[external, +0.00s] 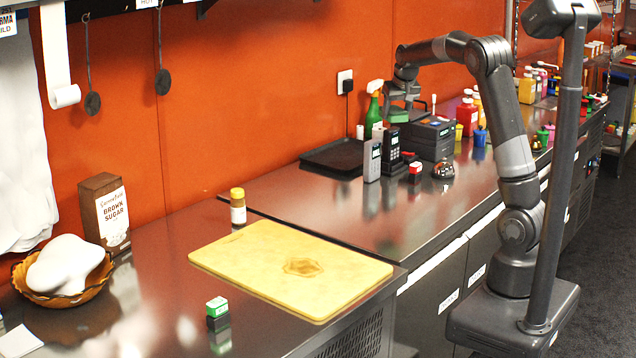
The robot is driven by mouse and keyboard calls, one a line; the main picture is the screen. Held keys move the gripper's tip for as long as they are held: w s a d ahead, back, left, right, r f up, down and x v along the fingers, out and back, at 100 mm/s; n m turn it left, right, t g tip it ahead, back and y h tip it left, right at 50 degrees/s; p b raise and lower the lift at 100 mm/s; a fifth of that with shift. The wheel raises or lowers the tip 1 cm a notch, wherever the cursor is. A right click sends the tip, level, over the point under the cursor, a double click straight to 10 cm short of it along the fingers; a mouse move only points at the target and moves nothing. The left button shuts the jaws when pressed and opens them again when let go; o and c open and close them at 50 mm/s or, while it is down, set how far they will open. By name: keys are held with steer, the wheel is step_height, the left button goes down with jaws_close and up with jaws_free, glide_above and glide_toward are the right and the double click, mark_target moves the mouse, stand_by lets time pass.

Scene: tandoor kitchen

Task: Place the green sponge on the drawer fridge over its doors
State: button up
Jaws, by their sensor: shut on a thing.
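My gripper (399,104) is over the back of the steel counter, near the wall, beside a green spray bottle (374,112). The drawer fridge (432,290) appears to be the steel unit under this counter, with labelled fronts facing the aisle. Its steel top (400,225) is bare toward the front.
Card terminals (391,147), a black printer-like box (430,138), a bell (443,168) and a black tray (335,157) stand below and around my gripper. Sauce bottles (467,115) stand farther right. A yellow cutting board (290,265) lies on the left counter, near a green-topped block (217,308).

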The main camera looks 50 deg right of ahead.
steer(key=s+d+m+g+h, duration=0.15)
steer(key=s+d+m, duration=0.45)
steer(key=s+d, duration=0.7)
steer(key=s+d+m+g+h, duration=0.1)
steer(key=s+d+m+g, duration=0.2)
steer(key=s+d+m, duration=0.85)
steer(key=n, duration=0.5)
glide_above(470, 182)
steer(key=a, duration=0.2)
steer(key=f, duration=1.8)
steer(key=shift+w+d+f, duration=0.1)
steer(key=shift+d+f, duration=0.05)
steer(key=shift+d, duration=0.1)
steer(key=shift+f, duration=1.95)
steer(key=shift+f, duration=0.1)
steer(key=o, duration=0.9)
steer(key=shift+o, duration=0.2)
